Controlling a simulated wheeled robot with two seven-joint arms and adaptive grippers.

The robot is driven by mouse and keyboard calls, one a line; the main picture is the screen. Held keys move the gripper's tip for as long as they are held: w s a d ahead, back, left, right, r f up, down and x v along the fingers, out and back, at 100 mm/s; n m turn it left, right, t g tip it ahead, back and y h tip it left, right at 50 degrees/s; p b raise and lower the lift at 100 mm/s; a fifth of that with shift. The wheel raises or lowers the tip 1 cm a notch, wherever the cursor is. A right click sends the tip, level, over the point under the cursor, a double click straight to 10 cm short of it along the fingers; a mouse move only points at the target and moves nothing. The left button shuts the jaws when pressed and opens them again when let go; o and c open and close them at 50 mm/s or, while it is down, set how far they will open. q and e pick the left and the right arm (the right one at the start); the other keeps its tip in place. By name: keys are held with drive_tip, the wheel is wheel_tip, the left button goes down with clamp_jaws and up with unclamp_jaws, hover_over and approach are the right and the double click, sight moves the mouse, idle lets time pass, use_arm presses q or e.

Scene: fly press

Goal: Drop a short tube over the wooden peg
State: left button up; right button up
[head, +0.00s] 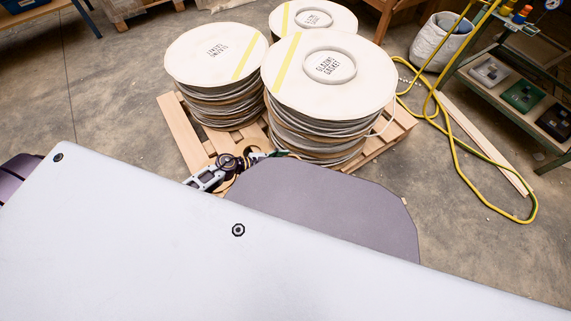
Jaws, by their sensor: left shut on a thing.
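My left gripper (205,179) shows small in the middle of the head view, in front of the pallet with the stacked discs. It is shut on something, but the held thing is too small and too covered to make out. I cannot pick out a wooden peg or a short tube anywhere in the view. A large pale form close to the camera, with a dark grey-purple shape behind it, hides the lower half and whatever lies there. My right gripper is not in view.
Stacks of round discs (297,84) stand on a wooden pallet (178,128) beyond the gripper. A yellow hose (452,150) loops on the floor at the right, near a green-framed shelf (545,150) and a grey bucket (440,43). Bare concrete floor (90,95) lies open at the left.

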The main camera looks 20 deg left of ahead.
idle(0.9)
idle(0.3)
use_arm(q)
drive_tip(key=shift+f+b, duration=1.85)
idle(3.4)
idle(0.3)
drive_tip(key=o, duration=1)
drive_tip(key=shift+o, duration=0.7)
